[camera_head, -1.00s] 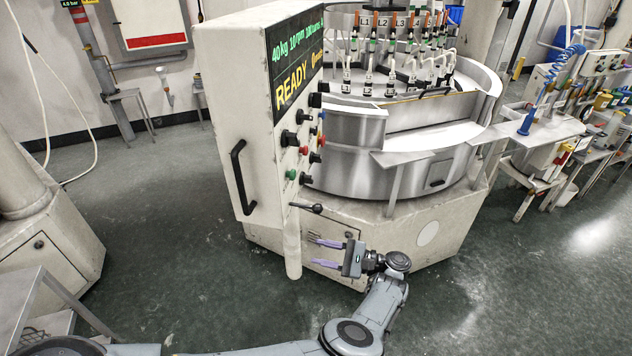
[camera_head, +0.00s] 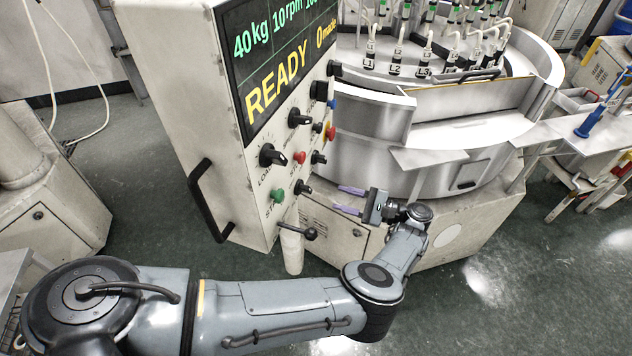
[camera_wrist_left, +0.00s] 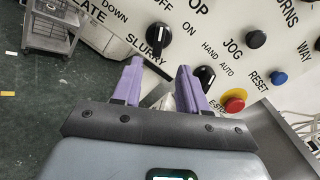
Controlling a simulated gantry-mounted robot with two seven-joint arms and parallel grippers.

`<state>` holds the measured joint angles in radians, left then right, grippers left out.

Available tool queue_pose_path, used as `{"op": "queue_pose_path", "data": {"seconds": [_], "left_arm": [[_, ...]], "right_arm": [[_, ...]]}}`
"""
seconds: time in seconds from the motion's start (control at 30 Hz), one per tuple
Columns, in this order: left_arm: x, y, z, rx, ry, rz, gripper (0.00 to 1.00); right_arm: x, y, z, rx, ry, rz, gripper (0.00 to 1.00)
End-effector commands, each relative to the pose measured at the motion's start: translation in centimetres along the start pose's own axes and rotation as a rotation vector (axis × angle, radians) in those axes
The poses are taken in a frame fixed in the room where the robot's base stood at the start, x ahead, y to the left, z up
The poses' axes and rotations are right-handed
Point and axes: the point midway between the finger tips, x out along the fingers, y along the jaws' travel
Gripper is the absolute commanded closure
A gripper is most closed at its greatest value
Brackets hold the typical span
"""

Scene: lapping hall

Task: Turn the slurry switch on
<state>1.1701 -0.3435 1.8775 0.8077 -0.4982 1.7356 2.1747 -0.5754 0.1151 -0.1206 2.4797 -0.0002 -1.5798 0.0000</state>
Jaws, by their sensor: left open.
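The slurry switch is a small black rotary knob (camera_head: 304,187) low on the slanted control panel (camera_head: 240,165). In the left wrist view the knob (camera_wrist_left: 158,36) has the SLURRY label below it and OFF and ON above it. My left gripper (camera_head: 338,198) has two purple fingers, open and empty. It is right of the knob in the head view, apart from it. In the left wrist view the fingertips (camera_wrist_left: 160,66) point toward the knob, which appears between and beyond them. My right gripper is out of view.
A hand/auto knob (camera_wrist_left: 205,76) and a red emergency stop (camera_wrist_left: 233,101) sit beside the switch. A green button (camera_head: 278,196) and a black lever (camera_head: 302,231) are near it. The round steel machine (camera_head: 440,150) stands behind.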

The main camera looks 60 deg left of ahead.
Motion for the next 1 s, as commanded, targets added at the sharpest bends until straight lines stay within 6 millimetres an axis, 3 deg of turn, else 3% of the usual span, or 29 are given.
{"op": "queue_pose_path", "data": {"seconds": [0.5,0.7,1.0], "left_arm": [[7.8,-0.1,0.3,0.002,-0.003,0.001,0.57],[9.2,0.0,0.1,0.002,-0.002,0.001,0.57],[9.5,0.0,0.0,0.001,-0.001,0.001,0.57]], "right_arm": [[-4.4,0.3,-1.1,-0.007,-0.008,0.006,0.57],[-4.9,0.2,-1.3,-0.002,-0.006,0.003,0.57],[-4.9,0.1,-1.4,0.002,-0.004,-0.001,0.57]]}}
